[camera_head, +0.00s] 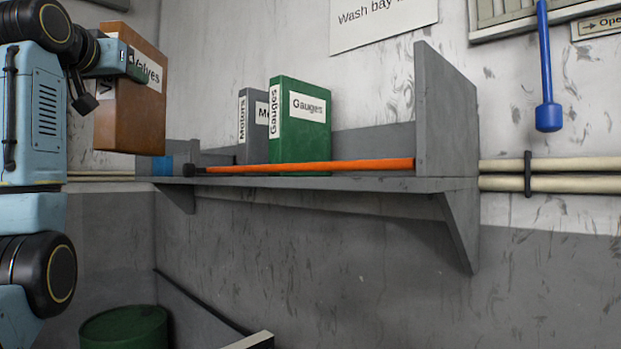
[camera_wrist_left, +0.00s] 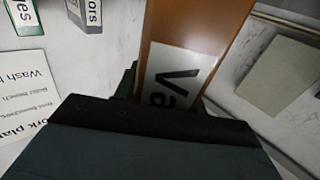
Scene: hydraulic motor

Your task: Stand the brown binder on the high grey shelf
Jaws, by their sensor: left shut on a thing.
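The brown binder (camera_head: 130,115), labelled "Valves", is held upright in the air in front of the wall, at the left end of the grey shelf (camera_head: 330,184). My left gripper (camera_head: 122,62) is shut on the binder near its top. In the left wrist view the binder (camera_wrist_left: 190,45) runs up out of the jaws (camera_wrist_left: 165,100), its label partly covered by them. The shelf carries a green "Gauges" binder (camera_head: 302,140) and a grey "Motors" binder (camera_head: 251,125), both upright. My right gripper is not in view.
An orange bar (camera_head: 340,165) lies along the shelf's front. A tall grey panel (camera_head: 445,115) closes its right end. A blue item (camera_head: 162,166) is at the left end. Free room shows right of the green binder. A green drum (camera_head: 125,328) stands below.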

